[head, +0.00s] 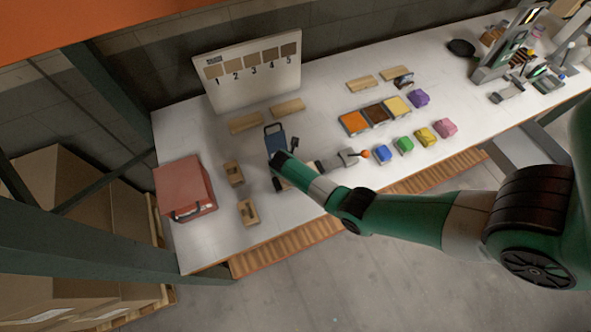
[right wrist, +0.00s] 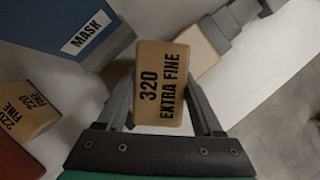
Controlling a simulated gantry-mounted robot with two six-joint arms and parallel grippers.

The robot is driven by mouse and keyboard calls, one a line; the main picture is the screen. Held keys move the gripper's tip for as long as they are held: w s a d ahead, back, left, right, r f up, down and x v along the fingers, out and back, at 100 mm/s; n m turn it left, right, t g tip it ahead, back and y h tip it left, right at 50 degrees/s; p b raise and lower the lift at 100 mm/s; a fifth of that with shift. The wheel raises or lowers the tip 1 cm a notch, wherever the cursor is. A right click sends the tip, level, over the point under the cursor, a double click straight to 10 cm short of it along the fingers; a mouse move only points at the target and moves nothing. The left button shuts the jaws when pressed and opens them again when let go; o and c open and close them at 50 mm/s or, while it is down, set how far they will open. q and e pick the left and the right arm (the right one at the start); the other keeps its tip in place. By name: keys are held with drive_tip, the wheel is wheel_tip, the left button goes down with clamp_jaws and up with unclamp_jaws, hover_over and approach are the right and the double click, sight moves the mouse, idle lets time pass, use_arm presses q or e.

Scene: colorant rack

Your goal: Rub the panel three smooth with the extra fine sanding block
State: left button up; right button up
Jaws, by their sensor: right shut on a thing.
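My right gripper (right wrist: 162,92) is shut on the tan extra fine sanding block (right wrist: 163,80), printed "320 EXTRA FINE", in the right wrist view. In the head view my right gripper (head: 279,165) is beside the blue mask box, and I cannot make out the held block there. A pale wooden piece (right wrist: 196,48) shows partly behind the block; my arm hides much of that area in the head view. Light wooden panels (head: 246,123) (head: 287,107) (head: 361,84) lie on the table. I cannot tell which is panel three. My left gripper is not in view.
A blue box marked "MASK" (right wrist: 85,28) stands close to my right gripper. Other sanding blocks (head: 233,173) (head: 248,211) and a red case (head: 185,187) lie left. A board (head: 247,91) numbered 1 to 5 stands behind. Coloured blocks (head: 404,146) lie right.

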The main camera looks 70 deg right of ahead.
drive_tip(key=p+v, duration=0.2)
drive_tip(key=v, duration=0.1)
drive_tip(key=shift+w+d+r, duration=0.15)
drive_tip(key=shift+d, duration=0.15)
wheel_tip(320, 180, up, 5)
drive_tip(key=p, duration=0.5)
drive_tip(key=shift+p, duration=0.4)
drive_tip(key=shift+r, duration=0.1)
